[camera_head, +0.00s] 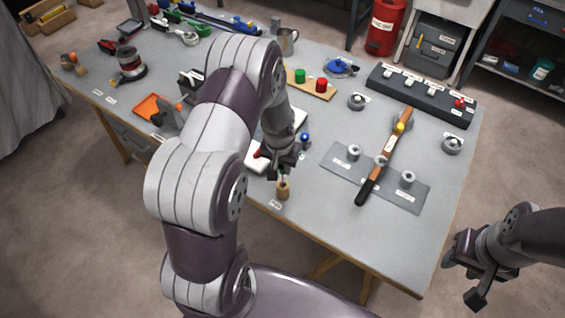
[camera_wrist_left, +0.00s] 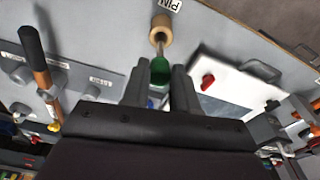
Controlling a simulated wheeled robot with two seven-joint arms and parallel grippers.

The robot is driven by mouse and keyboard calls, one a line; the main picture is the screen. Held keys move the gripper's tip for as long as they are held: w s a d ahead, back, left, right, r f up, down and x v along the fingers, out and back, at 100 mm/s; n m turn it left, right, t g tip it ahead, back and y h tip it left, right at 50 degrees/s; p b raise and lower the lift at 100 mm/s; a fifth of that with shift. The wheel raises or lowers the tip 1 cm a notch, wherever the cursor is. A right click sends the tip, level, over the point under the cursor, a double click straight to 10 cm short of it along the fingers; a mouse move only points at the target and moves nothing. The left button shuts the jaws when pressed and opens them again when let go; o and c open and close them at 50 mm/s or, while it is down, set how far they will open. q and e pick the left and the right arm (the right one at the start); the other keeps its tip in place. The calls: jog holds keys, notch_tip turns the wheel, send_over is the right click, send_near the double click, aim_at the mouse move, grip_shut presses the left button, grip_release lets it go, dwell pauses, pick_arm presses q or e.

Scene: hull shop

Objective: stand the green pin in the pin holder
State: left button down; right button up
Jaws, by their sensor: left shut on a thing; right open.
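The pin holder (camera_head: 283,191) is a small wooden cylinder near the front edge of the table. In the left wrist view the pin holder (camera_wrist_left: 162,28) is at the top, by a label that reads PIN. My left gripper (camera_head: 283,168) is just above it, shut on the green pin (camera_wrist_left: 156,88). The pin's green head is between the fingers and its thin metal shaft points at the holder's top. I cannot tell whether the tip is inside the hole. My right gripper (camera_head: 467,282) is open and empty, off the table's right side.
A long tool with a wooden handle (camera_head: 391,143) lies across a grey plate (camera_head: 341,174) with knobs, to the right. A white tray or board (camera_wrist_left: 226,82) with a red part is beside the left fingers. A dark switch block (camera_head: 423,92) is at the back right.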

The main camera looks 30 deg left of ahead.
pick_arm(q)
jog(key=shift+s, duration=0.1)
dwell(0.3)
jog(key=shift+f, duration=0.3)
jog(key=shift+f, duration=0.1)
jog(key=shift+f+b, duration=0.4)
jog(key=shift+b, duration=0.1)
jog(key=shift+f, duration=0.15)
dwell(0.5)
jog(key=shift+f+b, duration=0.35)
jog(key=shift+f+b, duration=1.45)
jog(key=shift+f, duration=0.6)
dwell(0.6)
